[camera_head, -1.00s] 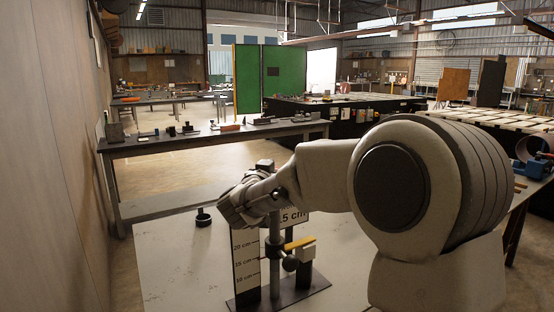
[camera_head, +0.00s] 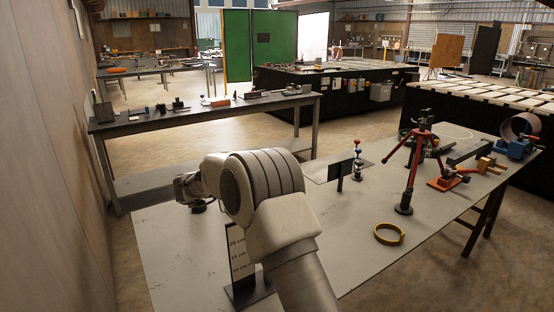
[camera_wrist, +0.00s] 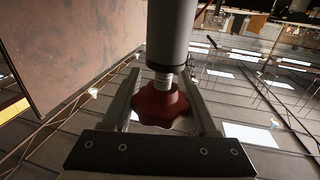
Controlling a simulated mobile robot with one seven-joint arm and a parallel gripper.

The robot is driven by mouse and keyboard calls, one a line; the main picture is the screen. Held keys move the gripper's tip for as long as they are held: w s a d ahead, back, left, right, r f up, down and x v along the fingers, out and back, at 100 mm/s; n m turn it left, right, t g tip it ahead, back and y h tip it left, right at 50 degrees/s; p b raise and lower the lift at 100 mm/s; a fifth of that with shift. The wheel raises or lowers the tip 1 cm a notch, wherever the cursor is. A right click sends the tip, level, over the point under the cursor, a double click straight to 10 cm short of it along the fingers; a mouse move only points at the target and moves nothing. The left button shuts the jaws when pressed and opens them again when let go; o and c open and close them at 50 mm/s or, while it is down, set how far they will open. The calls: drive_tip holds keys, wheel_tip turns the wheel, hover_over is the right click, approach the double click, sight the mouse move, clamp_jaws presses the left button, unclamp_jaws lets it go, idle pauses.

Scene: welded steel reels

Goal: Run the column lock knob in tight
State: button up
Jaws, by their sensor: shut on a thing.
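The red lobed knob (camera_wrist: 162,106) shows in the wrist view, between the two fingers of my gripper (camera_wrist: 165,92). My gripper is shut on it. A bright threaded shank (camera_wrist: 163,80) rises from the knob to the end of a grey cylindrical column (camera_wrist: 170,30). A length of bare thread shows between knob and column. In the head view my gripper (camera_head: 184,188) is at the left end of my arm, over the left part of the table; the knob and this column cannot be made out there.
A dark round piece (camera_head: 200,207) is just below my gripper. A height-scale stand (camera_head: 240,252) is partly behind my arm. The front left tabletop is bare.

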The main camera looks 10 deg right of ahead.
drive_tip(key=m+g+p, duration=0.1)
drive_tip(key=g+p, duration=0.1)
drive_tip(key=p, duration=0.1)
drive_tip(key=s+m+g+p, duration=0.1)
drive_tip(key=m+g+p, duration=0.1)
drive_tip(key=g, duration=0.1)
drive_tip(key=m+g+p, duration=0.2)
drive_tip(key=g+p, duration=0.1)
drive_tip(key=shift+s+a+y+p, duration=0.1)
drive_tip(key=shift+s+y+p, duration=0.2)
drive_tip(key=shift+s+y, duration=0.1)
drive_tip(key=shift+s+f+m+g+p, duration=0.1)
drive_tip(key=shift+f+m+g+p, duration=0.1)
drive_tip(key=shift+m+g+p, duration=0.35)
drive_tip(key=o, duration=1.4)
drive_tip(key=shift+r, duration=0.1)
drive_tip(key=shift+r, duration=0.1)
